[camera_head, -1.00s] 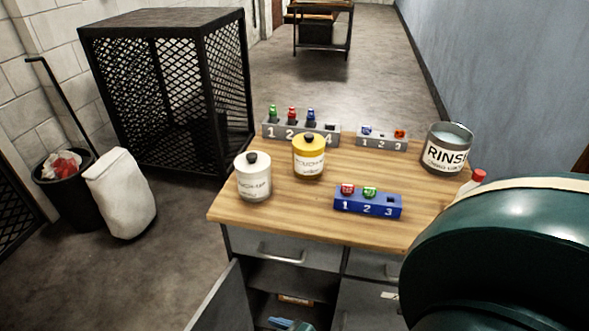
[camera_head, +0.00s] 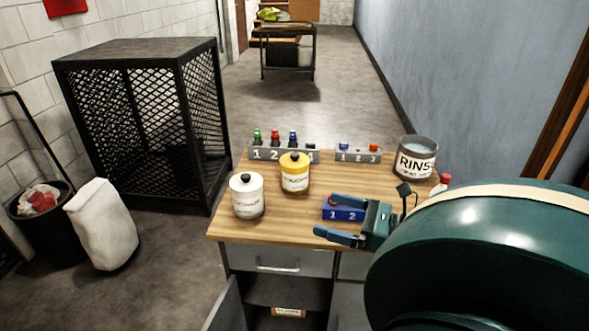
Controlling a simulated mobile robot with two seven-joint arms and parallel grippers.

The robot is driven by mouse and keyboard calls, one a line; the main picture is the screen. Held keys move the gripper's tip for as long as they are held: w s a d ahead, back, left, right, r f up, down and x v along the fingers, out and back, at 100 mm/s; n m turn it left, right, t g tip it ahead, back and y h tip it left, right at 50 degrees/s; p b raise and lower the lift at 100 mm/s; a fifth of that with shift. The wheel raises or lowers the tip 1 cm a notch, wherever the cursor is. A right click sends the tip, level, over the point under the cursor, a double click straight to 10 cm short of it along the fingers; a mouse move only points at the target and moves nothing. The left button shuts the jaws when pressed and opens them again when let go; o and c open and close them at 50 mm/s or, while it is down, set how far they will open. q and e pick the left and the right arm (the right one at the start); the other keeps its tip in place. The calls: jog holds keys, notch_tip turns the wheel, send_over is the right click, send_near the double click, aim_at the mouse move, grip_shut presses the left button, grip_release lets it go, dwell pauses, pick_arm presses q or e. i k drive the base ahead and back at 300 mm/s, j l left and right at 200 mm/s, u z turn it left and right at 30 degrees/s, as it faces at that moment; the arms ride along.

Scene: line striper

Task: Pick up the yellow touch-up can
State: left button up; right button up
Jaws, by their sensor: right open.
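The yellow touch-up can (camera_head: 295,175) stands upright on the wooden bench top (camera_head: 280,215), with a black knob on its lid and a white label. A white can (camera_head: 247,198) of the same shape stands in front of it to the left. My right gripper (camera_head: 325,219) is open and empty, over the front right of the bench, its fingers pointing left. It is apart from the yellow can, to the right and in front of it. It partly hides the blue numbered rack (camera_head: 343,208). My left gripper is not in view.
A grey numbered rack (camera_head: 268,154) with coloured pieces stands behind the yellow can, and a smaller one (camera_head: 357,155) to its right. A rinse pot (camera_head: 416,160) stands at the back right corner. A black mesh cage (camera_head: 140,120) is left of the bench.

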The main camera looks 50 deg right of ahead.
aim_at(293, 182)
jog(key=i+l, duration=0.2)
jog(key=l, duration=0.15)
jog(key=i+l, duration=0.2)
jog(key=l, duration=0.2)
jog(key=i+l, duration=0.15)
jog(key=l, duration=0.2)
